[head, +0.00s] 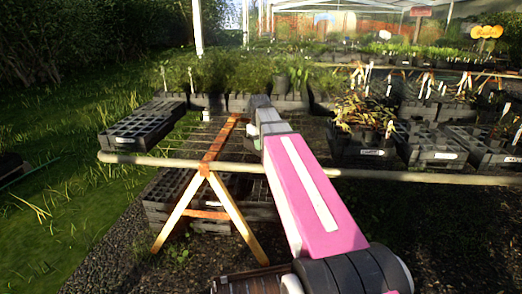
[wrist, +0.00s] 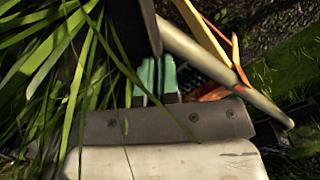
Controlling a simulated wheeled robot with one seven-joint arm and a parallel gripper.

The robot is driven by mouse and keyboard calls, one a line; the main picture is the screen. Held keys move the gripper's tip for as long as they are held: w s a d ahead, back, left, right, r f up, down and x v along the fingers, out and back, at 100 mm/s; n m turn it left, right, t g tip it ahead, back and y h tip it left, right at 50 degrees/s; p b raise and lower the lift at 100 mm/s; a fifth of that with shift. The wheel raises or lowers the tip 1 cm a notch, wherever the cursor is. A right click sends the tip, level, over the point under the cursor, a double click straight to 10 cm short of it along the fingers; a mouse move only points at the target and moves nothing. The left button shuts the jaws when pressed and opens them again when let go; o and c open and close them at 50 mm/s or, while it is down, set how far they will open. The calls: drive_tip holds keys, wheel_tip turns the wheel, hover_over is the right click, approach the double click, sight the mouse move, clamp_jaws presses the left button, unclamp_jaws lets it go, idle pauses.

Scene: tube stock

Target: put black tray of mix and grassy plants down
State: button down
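A black tray wall (wrist: 136,30) stands in the wrist view between the teal fingertips of my gripper (wrist: 157,78), which look closed on it. Long grassy plant leaves (wrist: 35,65) hang at the left of that view and partly cover the wall and the gripper body. In the head view my gripper (head: 257,106) is at the bench, among black trays of grassy plants (head: 250,74). My arm hides part of the held tray, and I cannot tell whether its base touches the bench.
The slatted bench (head: 312,130) has a front rail (head: 380,175) and a wooden trestle leg (head: 207,165). An empty black tray (head: 143,125) lies at its left end. Trays of potted plants (head: 432,148) stand at the right. Stacked trays (head: 165,195) sit below.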

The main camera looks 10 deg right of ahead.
drive_tip(key=w+r+n, duration=0.1)
drive_tip(key=w+n, duration=0.3)
drive_tip(key=w+r+n, duration=0.1)
drive_tip(key=w+n, duration=0.3)
drive_tip(key=w+r+n, duration=0.1)
drive_tip(key=w+n, duration=0.4)
drive_tip(key=shift+w+d, duration=0.1)
drive_tip(key=shift+d, duration=0.1)
drive_tip(key=shift+f, duration=3.45)
drive_tip(key=shift+f, duration=0.5)
drive_tip(key=c, duration=1.3)
unclamp_jaws()
drive_tip(key=shift+o, duration=0.2)
